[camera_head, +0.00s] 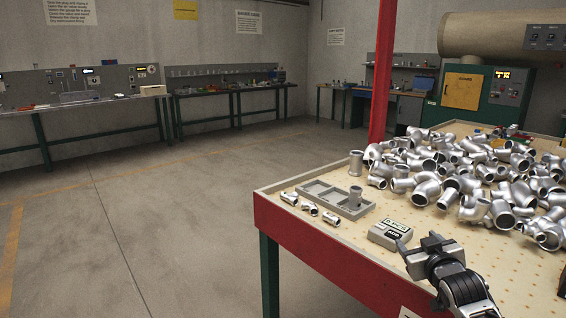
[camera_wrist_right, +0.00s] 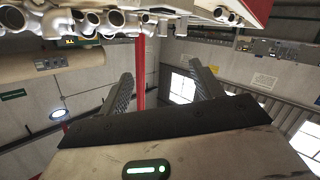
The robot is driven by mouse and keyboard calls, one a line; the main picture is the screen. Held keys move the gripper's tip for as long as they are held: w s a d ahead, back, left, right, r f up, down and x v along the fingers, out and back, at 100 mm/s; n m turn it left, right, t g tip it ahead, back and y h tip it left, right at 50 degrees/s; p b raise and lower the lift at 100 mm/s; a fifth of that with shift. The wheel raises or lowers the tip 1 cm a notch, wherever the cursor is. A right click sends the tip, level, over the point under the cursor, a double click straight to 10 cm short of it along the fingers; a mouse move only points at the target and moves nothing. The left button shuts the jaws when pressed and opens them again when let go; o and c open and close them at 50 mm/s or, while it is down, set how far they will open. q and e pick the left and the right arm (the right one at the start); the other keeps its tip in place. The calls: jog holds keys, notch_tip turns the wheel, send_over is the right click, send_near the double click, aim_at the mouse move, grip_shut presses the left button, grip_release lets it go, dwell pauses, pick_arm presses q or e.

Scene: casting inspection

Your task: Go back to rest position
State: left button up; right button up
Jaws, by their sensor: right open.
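My right gripper (camera_head: 420,247) is over the near edge of the inspection table, just in front of a small grey gauge box with a display (camera_head: 390,234). In the right wrist view its two fingers (camera_wrist_right: 160,70) stand wide apart with nothing between them. My left gripper is out of view.
A large heap of shiny pipe castings (camera_head: 470,180) covers the right of the red-edged table (camera_head: 300,240). A red post (camera_head: 381,80) rises behind it. Workbenches (camera_head: 80,100) line the back wall. The floor (camera_head: 150,220) to the left is clear.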

jog(key=s+a+f+g+y, duration=0.2)
jog(key=s+a+f, duration=0.45)
jog(key=s, duration=0.25)
jog(key=s+a+f+g+y, duration=0.1)
jog(key=s+a+f, duration=0.4)
jog(key=s+f, duration=0.3)
jog(key=s+a+f+g, duration=0.1)
jog(key=s+a, duration=0.2)
jog(key=s, duration=0.6)
jog(key=s+a+f+g+y, duration=0.1)
jog(key=s+a, duration=0.2)
jog(key=s, duration=0.5)
jog(key=shift+s+f+y, duration=0.3)
jog(key=shift+s, duration=0.1)
